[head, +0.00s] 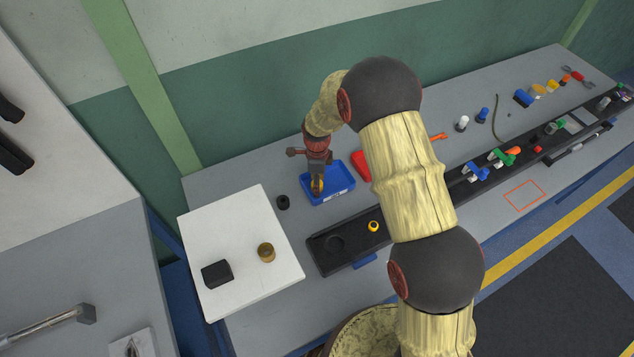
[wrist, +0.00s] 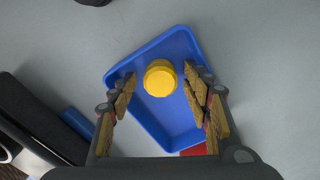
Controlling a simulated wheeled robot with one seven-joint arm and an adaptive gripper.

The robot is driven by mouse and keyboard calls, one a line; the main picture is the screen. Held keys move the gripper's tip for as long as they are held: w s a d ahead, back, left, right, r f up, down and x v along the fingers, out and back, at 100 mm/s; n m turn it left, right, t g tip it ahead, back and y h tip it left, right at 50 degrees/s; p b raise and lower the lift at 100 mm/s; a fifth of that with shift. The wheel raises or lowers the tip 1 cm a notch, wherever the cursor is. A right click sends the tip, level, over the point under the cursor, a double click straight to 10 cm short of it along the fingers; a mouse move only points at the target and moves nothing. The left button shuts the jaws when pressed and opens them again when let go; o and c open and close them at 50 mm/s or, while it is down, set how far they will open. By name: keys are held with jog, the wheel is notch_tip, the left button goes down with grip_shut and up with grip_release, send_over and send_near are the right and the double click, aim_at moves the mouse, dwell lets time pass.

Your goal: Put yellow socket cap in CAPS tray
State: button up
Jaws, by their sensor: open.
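The yellow cap (wrist: 160,78) shows in the wrist view inside the outline of the blue tray (wrist: 152,48), between my fingertips and apart from both. I cannot tell for sure whether it rests on the tray floor. My gripper (wrist: 158,88) is open and points down over the tray. In the head view my gripper (head: 317,190) is over the blue tray (head: 343,176), which has a white label too small to read. The gripper largely hides the cap there.
A black rail (head: 340,264) runs in front of the tray, with a small yellow ring-like part (head: 374,226) on it. A black cylinder (head: 283,202) stands left of the tray. A red tray (head: 361,165) is close on the right. A white board (head: 240,215) holds a brass-coloured cylinder (head: 266,252) and a black block (head: 216,274).

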notch_tip(320, 180, up, 12)
jog(key=shift+r+p, duration=0.2)
jog(key=shift+p, duration=0.15)
jog(key=s+d+r+n+t, duration=0.1)
jog(key=s+d+r+n, duration=0.25)
jog(key=r, duration=0.35)
jog(key=s+d+r+n+t, duration=0.1)
jog(key=s+d+r+n, duration=0.1)
jog(key=s+r, duration=0.3)
jog(key=s+d+r+n+t, duration=0.1)
jog(key=s+d+r+n, duration=0.15)
jog(key=r, duration=0.55)
jog(key=s+d+r+n+t, duration=0.1)
jog(key=s+d+r+n, duration=0.1)
jog(key=s, duration=0.4)
jog(key=s+d+r+n, duration=0.2)
jog(key=s+r+n, duration=0.1)
jog(key=s+n, duration=0.2)
jog(key=s+d+r+n+t, duration=0.1)
jog(key=s+n, duration=0.3)
jog(key=s, duration=0.5)
jog(key=shift+s+d+r+t, duration=0.25)
jog(key=shift+d+r+t, duration=0.05)
jog(key=shift+d+r, duration=0.4)
jog(key=shift+f, duration=0.1)
